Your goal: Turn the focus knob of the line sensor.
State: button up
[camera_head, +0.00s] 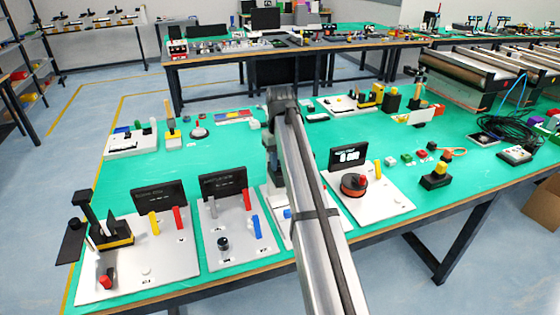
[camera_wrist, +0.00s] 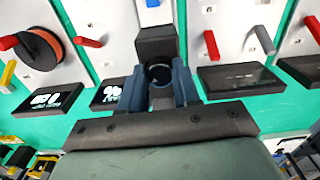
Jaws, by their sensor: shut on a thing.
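A black block-shaped housing (camera_wrist: 157,42), which I take to be the line sensor, stands on a pale panel in the wrist view. A dark round knob (camera_wrist: 159,72) faces me on its near side. My gripper (camera_wrist: 159,82) has its two blue-grey fingers on either side of this knob, shut on it. The fingers cover the knob's sides, and any markings on it are not visible. In the head view my arm hides the knob and most of the sensor's pale panel (camera_head: 276,213).
A panel with an orange spool (camera_head: 354,184) and a lit display (camera_head: 348,156) stands to the right. Panels with black displays (camera_head: 159,195) and coloured levers stand to the left. The green table (camera_head: 225,165) has bare room behind them.

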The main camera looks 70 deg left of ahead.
jog(key=shift+m, duration=2.7)
jog(key=o, duration=1.1)
jog(key=shift+c, duration=0.2)
notch_tip(320, 180, up, 14)
jog(key=shift+f, duration=0.1)
